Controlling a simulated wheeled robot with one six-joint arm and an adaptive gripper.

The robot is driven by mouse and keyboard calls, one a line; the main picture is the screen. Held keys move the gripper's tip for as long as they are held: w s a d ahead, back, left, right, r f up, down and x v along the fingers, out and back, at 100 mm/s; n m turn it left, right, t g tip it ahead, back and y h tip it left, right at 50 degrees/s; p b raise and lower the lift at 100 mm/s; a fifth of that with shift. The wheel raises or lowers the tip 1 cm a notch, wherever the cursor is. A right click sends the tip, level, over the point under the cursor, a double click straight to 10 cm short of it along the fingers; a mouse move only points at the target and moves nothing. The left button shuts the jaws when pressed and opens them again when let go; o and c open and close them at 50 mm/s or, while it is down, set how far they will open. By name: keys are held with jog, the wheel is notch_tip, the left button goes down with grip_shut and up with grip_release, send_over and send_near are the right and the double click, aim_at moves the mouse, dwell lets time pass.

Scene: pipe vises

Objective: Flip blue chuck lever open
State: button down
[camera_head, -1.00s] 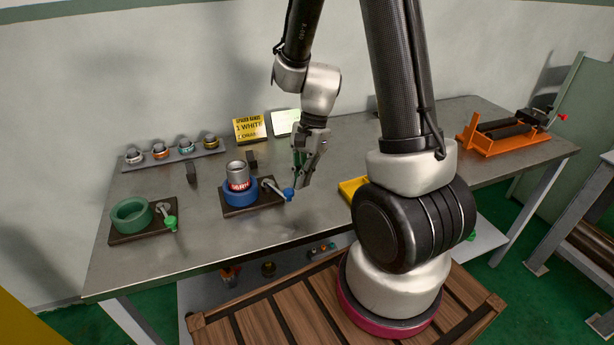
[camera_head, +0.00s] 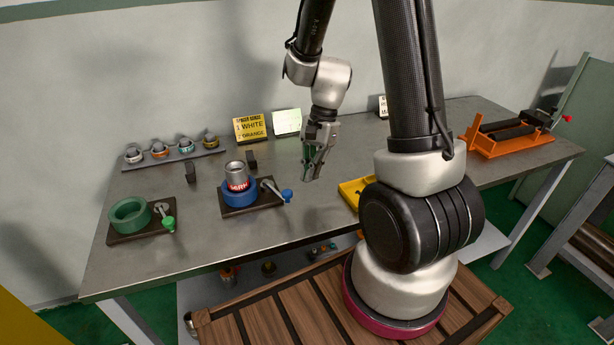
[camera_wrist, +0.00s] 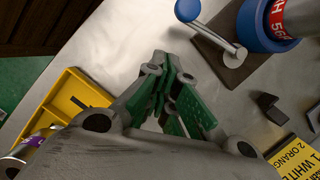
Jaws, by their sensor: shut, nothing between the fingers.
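The blue chuck (camera_head: 239,194) sits on a dark base plate with a grey pipe piece (camera_head: 236,170) bearing a red label standing in it. Its lever (camera_head: 274,189) is a grey arm with a blue knob (camera_head: 287,195), on the right side of the plate. In the wrist view the blue knob (camera_wrist: 187,10) and lever arm (camera_wrist: 212,33) show at the upper right. My gripper (camera_head: 308,178) is shut and empty, just right of the knob and apart from it. The wrist view shows its green-padded fingers (camera_wrist: 168,75) over bare table.
A green chuck (camera_head: 130,213) with a green-knobbed lever stands at the left. A rack of several small fittings (camera_head: 172,154) and a yellow sign (camera_head: 250,127) are at the back. A yellow tray (camera_head: 352,190) lies right of my gripper.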

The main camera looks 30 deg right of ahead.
jog(key=v, duration=1)
jog(key=shift+d, duration=0.15)
